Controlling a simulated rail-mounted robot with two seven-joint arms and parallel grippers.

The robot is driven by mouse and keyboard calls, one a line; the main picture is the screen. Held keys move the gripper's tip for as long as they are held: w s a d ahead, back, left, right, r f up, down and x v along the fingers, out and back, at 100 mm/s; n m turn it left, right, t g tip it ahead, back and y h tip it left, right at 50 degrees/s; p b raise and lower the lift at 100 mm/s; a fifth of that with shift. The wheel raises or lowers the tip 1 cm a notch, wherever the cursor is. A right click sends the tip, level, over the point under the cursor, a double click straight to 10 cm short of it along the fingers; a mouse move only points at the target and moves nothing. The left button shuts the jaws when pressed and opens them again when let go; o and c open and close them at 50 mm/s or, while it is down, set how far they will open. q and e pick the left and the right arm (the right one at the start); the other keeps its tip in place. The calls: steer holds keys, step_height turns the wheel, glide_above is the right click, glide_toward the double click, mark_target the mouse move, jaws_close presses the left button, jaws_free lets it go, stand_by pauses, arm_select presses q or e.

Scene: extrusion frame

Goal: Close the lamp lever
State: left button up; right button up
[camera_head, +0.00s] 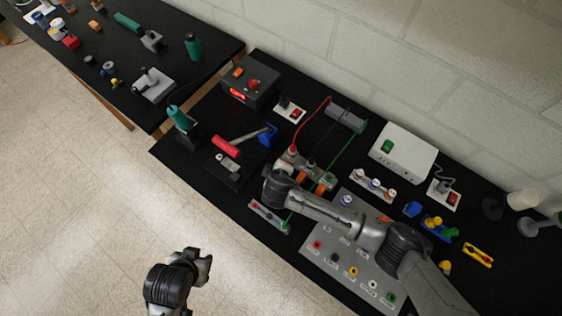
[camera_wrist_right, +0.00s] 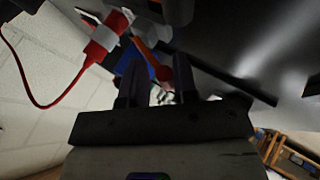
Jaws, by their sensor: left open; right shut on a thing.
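A row of grey connector blocks with orange levers lies near the middle of the bench in the head view. One orange lever (camera_head: 301,177) shows beside my right wrist, and another (camera_head: 320,189) lies to its right. In the right wrist view, an orange lever (camera_wrist_right: 150,55) stands out between and beyond the dark fingers of my right gripper (camera_wrist_right: 158,78). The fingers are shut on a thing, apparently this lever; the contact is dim. In the head view my right fingertips are hidden by the wrist. My left gripper (camera_head: 204,264) is open and empty over the floor.
A red wire (camera_head: 314,113) and a green wire (camera_head: 345,150) run at the connectors. A grey panel (camera_head: 345,262) with coloured sockets lies under my right arm. A red-handled tool (camera_head: 226,146), dark supply box (camera_head: 250,84) and white box (camera_head: 404,150) stand nearby.

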steer(key=shift+o, duration=0.2)
steer(key=shift+s+f+n+t+h+b, duration=0.2)
steer(key=shift+f+t+h+b, duration=0.1)
steer(key=shift+f+t, duration=0.25)
steer(key=shift+s+f+n+t+h+b, duration=0.2)
steer(key=shift+f+t+h+b, duration=0.1)
steer(key=shift+f+t, duration=0.25)
steer(key=shift+f+t+h+b, duration=0.25)
steer(key=shift+t+h+b, duration=0.05)
steer(key=shift+t, duration=0.1)
steer(key=o, duration=0.8)
steer(key=shift+w, duration=0.1)
steer(key=shift+r, duration=0.15)
